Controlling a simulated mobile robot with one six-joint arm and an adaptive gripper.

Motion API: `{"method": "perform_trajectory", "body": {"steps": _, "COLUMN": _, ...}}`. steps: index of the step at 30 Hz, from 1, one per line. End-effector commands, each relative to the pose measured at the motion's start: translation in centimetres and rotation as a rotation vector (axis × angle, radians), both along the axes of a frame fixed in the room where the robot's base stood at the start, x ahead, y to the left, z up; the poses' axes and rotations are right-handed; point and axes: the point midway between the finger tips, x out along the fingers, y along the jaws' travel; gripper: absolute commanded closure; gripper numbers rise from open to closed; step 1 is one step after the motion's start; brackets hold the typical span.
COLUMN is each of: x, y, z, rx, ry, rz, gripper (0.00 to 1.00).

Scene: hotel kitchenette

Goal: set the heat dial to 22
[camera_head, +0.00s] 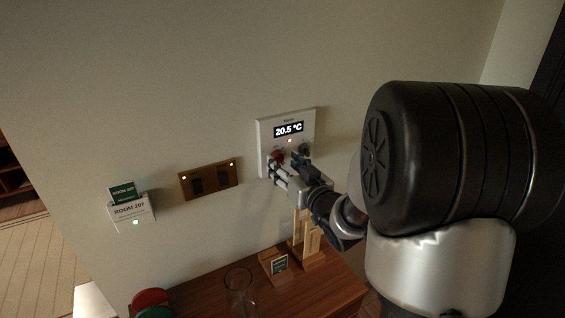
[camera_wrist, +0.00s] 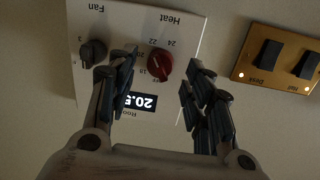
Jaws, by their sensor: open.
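The white wall thermostat (camera_head: 264,135) shows 20.5 °C on its dark display (camera_head: 289,130). It appears upside down in the wrist view (camera_wrist: 189,38). Its red heat dial (camera_wrist: 159,66) has 18, 22 and 24 legible around it; its exact pointer setting is hard to read. The dial is partly covered in the head view (camera_head: 274,157). My gripper (camera_wrist: 160,72) is open, with one finger on each side of the red dial and gaps visible in the wrist view. The gripper (camera_head: 287,164) is close to the panel in the head view.
The dark fan dial (camera_wrist: 93,51) is close beside one finger. A brass switch plate (camera_head: 210,180) and a Room 207 card holder (camera_head: 131,213) are on the wall. Below, a wooden counter (camera_head: 325,291) holds a glass jug (camera_head: 239,290) and a wooden stand (camera_head: 304,245).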

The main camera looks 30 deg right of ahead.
Motion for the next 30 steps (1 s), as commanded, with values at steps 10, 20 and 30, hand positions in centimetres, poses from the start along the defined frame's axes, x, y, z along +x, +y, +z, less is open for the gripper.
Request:
{"method": "perform_trajectory", "body": {"steps": 10, "x": -5.1, "y": 0.1, "z": 0.4, "rx": 0.000, "ry": -0.001, "rz": -0.002, "gripper": 0.53}}
{"method": "perform_trajectory", "body": {"steps": 20, "x": -5.6, "y": 0.2, "z": 0.4, "rx": 0.000, "ry": 0.000, "rz": 0.000, "gripper": 0.53}}
{"method": "perform_trajectory", "body": {"steps": 30, "x": -5.5, "y": 0.3, "z": 0.5, "rx": -0.010, "ry": 0.015, "rz": -0.006, "gripper": 0.53}}
